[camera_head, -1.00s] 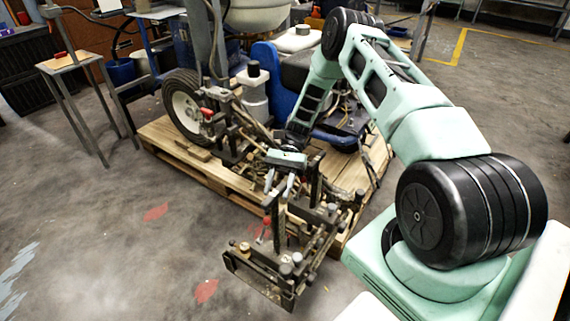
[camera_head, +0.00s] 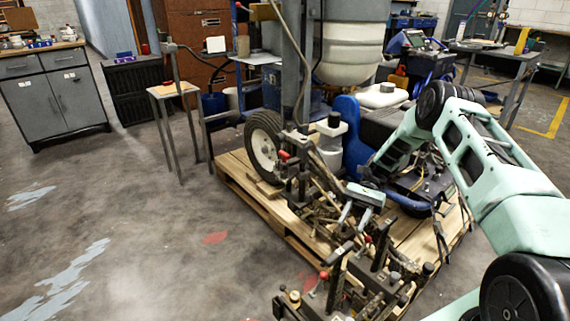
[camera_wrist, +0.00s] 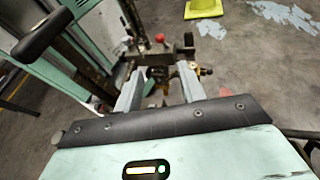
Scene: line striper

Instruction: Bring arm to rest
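My gripper (camera_head: 355,218) is at the end of my pale green arm, over the front frame of the line striper (camera_head: 265,147). Its two grey fingers point down and stand apart, with nothing visibly held between them. The wrist view shows the same open fingers (camera_wrist: 160,80), with dark metal parts and a red knob (camera_wrist: 160,37) of the striper beyond them. I cannot tell whether the fingers touch the frame. My arm is bent, reaching from the lower right of the head view.
The striper stands on a wooden pallet (camera_head: 232,182). A small side table (camera_head: 172,90) and a grey cabinet (camera_head: 55,105) are at the left. The floor at the lower left is clear, with worn paint marks. A yellow-green object (camera_wrist: 203,8) lies on the floor in the wrist view.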

